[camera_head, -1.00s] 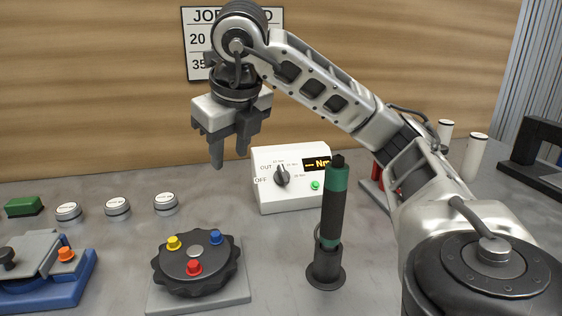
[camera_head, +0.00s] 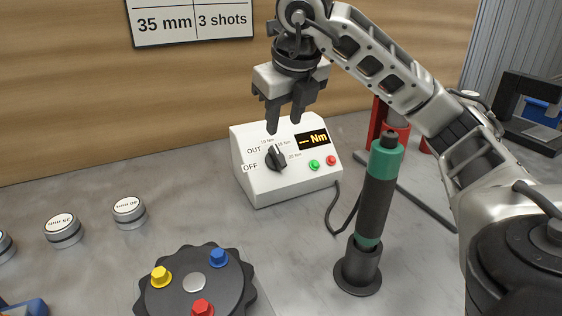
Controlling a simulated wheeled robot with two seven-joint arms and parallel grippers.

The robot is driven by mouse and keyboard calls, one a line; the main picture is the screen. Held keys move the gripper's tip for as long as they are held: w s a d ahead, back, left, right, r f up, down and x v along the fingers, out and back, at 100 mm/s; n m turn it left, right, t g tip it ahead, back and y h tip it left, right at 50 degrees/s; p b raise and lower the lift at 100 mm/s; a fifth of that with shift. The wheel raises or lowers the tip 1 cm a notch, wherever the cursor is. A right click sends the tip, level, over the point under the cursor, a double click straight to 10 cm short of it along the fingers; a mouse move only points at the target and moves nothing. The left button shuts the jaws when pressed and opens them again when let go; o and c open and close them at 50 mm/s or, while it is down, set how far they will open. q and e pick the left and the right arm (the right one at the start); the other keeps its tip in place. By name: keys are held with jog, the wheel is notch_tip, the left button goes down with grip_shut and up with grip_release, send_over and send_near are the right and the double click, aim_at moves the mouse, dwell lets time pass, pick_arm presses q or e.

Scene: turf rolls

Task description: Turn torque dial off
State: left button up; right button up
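The torque dial (camera_head: 276,157) is a black pointer knob on the front of a white control box (camera_head: 285,190). Labels OFF, OUT and several Nm values surround it; its pointer is turned up and slightly left, away from OFF at the lower left. The display (camera_head: 313,139) reads "-- Nm" in orange. My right gripper (camera_head: 283,128) points down just above the dial and in front of the box's upper part. Its two fingers are apart with nothing between them. I cannot tell whether a finger touches the box. My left gripper is out of view.
A green and black screwdriver (camera_head: 378,190) stands in a black holder right of the box, with a cable between. A round black fixture (camera_head: 193,284) with coloured knobs sits in front. Silver discs (camera_head: 129,210) lie to the left. A red stand is behind the arm.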

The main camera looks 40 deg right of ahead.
aim_at(278, 154)
jog(key=x, duration=1)
jog(key=shift+w+d+f, duration=0.1)
jog(key=shift+f, duration=0.15)
